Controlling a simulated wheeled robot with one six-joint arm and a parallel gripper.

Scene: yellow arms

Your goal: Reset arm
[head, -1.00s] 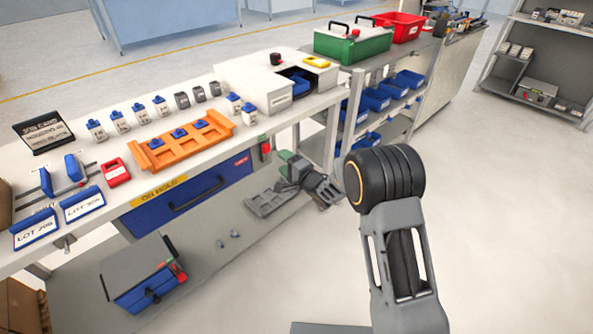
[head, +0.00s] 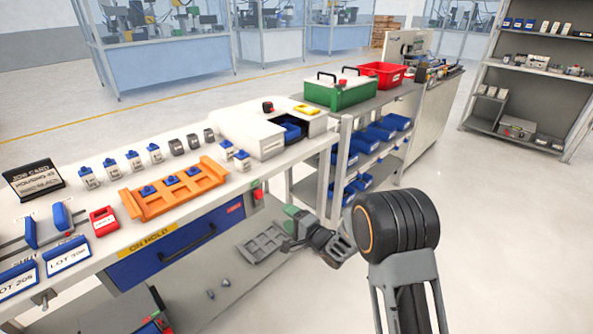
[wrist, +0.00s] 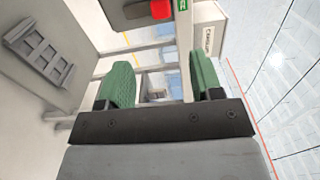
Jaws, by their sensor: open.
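My gripper (head: 296,218) hangs beside the bench's right end in the head view, just right of the red button (head: 257,194) and above the lower shelf. Its two green fingers stand wide apart in the wrist view (wrist: 160,82), with nothing between them. The black elbow of my arm (head: 396,225) is at the lower right, with the grey link below it. My forearm is mostly hidden behind the elbow.
The bench (head: 95,245) carries an orange tray (head: 205,187) and a white box (head: 262,138). A grey slotted tray (head: 262,243) lies on the lower shelf; it also shows in the wrist view (wrist: 38,52). A rack with blue bins (head: 373,138) stands behind. Floor at right is clear.

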